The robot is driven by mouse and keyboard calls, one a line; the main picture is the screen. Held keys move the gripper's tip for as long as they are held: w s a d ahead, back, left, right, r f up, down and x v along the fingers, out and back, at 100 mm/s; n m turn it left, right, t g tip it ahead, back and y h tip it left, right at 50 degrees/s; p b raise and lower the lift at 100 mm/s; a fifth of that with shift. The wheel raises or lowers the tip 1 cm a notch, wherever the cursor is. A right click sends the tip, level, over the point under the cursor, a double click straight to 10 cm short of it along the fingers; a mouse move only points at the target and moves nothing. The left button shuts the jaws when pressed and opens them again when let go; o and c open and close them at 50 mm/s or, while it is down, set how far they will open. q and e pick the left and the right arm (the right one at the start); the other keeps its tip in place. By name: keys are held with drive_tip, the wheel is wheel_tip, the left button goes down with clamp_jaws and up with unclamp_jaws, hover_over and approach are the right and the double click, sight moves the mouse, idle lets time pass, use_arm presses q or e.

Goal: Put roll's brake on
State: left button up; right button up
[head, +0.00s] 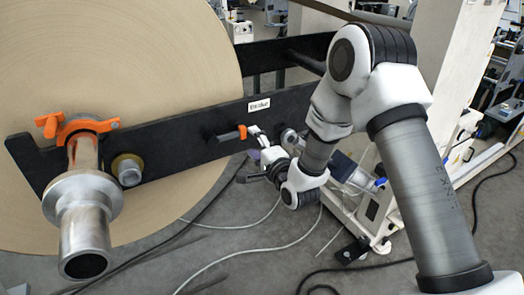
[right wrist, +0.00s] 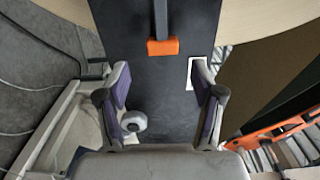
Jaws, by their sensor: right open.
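The large brown kraft roll (head: 130,50) hangs on a silver shaft (head: 87,225) beside a black frame arm (head: 180,130). The brake lever is a short black bar with an orange end (head: 230,135), lying roughly level on the arm's face. In the right wrist view the lever's orange end (right wrist: 162,47) is beyond my fingertips and between their lines. My right gripper (head: 251,156) is open and empty, just right of and below the orange end, apart from it. My left gripper is not in view.
An orange clamp (head: 85,124) sits over the shaft. A small white label (head: 259,105) is on the arm above the lever. A silver round knob (right wrist: 133,121) shows near one finger. Cables (head: 235,250) lie on the grey floor.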

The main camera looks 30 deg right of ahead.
drive_tip(key=s, duration=0.5)
drive_tip(key=shift+s+d, duration=0.1)
drive_tip(key=shift+s, duration=0.1)
drive_tip(key=s+a+f+n+g+p, duration=0.2)
drive_tip(key=s+f+g, duration=0.25)
drive_tip(key=f, duration=0.55)
drive_tip(key=s+a+f+n+g+p, duration=0.1)
drive_tip(key=s+a+f+g, duration=0.15)
drive_tip(key=s+f, duration=0.5)
drive_tip(key=s+f+n+g, duration=0.5)
drive_tip(key=s+f+n, duration=0.1)
drive_tip(key=s, duration=0.5)
drive_tip(key=s+f+n+g+p, duration=0.1)
drive_tip(key=s+f+n+g, duration=0.5)
drive_tip(key=s, duration=0.5)
drive_tip(key=shift+d+n+h, duration=0.15)
drive_tip(key=shift+n+h, duration=0.15)
drive_tip(key=shift+n, duration=0.9)
